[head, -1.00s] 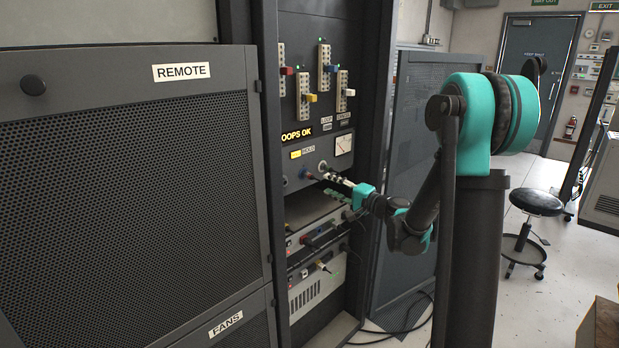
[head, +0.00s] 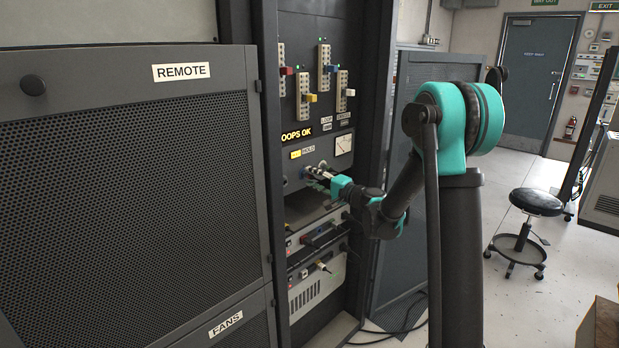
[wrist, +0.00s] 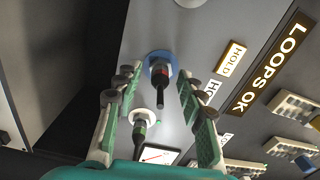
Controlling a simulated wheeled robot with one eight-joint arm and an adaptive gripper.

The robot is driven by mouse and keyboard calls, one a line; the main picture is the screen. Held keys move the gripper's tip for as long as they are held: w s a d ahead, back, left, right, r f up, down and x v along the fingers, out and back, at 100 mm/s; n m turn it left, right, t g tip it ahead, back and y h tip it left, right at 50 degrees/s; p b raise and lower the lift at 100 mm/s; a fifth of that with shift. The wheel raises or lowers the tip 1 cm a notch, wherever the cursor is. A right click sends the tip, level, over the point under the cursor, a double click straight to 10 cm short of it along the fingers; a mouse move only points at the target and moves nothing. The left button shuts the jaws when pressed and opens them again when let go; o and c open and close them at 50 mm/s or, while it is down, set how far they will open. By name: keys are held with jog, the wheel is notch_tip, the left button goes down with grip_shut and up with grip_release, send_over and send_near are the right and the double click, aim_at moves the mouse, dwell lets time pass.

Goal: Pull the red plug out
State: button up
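In the wrist view a dark plug (wrist: 160,88) sits in a blue-collared socket (wrist: 157,60) on the rack panel, with a little red at its base. My gripper (wrist: 155,84) is open, its fingers on either side of this plug with gaps showing. A second dark plug (wrist: 139,132) with a small coloured band sits in a white-collared socket nearer my palm. Which plug counts as the red one is hard to tell. In the head view my gripper (head: 311,174) is at the panel under the HOLD label and hides the plugs behind it.
Coloured levers, red (head: 287,71), blue (head: 331,69), yellow (head: 310,98) and white (head: 349,92), stick out above the sockets. A meter (head: 342,144) is to their lower right. Equipment units (head: 314,235) are below. The REMOTE cabinet (head: 130,170) stands left; a stool (head: 535,202) stands right on open floor.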

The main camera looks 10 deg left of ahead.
aim_at(314, 178)
dwell(0.9)
grip_shut()
dwell(0.4)
jog(key=shift+v, duration=3)
